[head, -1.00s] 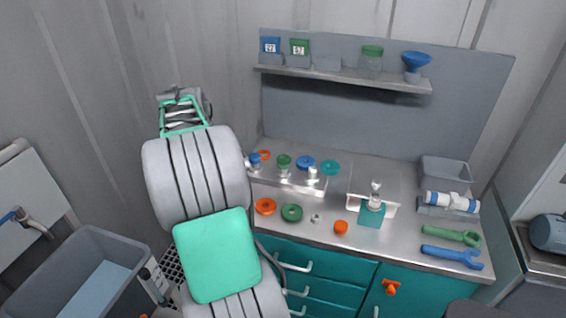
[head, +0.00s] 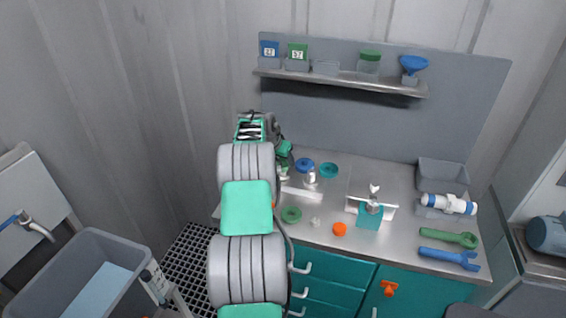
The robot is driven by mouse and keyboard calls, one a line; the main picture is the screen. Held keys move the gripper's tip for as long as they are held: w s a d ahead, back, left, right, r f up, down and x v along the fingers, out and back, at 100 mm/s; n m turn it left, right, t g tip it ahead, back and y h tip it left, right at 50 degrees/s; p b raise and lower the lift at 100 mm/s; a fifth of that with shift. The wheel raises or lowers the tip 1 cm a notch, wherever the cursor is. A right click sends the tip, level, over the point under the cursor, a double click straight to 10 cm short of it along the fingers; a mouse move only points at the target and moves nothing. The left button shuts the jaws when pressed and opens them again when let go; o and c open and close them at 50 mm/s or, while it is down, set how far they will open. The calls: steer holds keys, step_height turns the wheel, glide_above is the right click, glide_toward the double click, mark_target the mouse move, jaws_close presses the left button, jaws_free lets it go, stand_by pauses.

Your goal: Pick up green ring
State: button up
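A green ring (head: 291,215) lies flat on the grey worktop, left of the middle, near the front edge. My arm now stands in front of the left part of the worktop. My gripper is at the far end of the arm, around the back left of the worktop, and its fingers are hidden behind the arm links. I cannot see whether it is open or shut. A teal ring (head: 329,170) and a blue ring (head: 305,165) lie farther back.
An orange cap (head: 340,229) and a small white piece (head: 315,221) lie right of the green ring. A teal stand (head: 370,215) is farther right. A green wrench (head: 449,238) and a blue wrench (head: 450,257) lie at the right. A shelf (head: 340,80) hangs above the worktop.

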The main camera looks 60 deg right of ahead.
steer(key=shift+c, duration=0.3)
steer(key=c, duration=1)
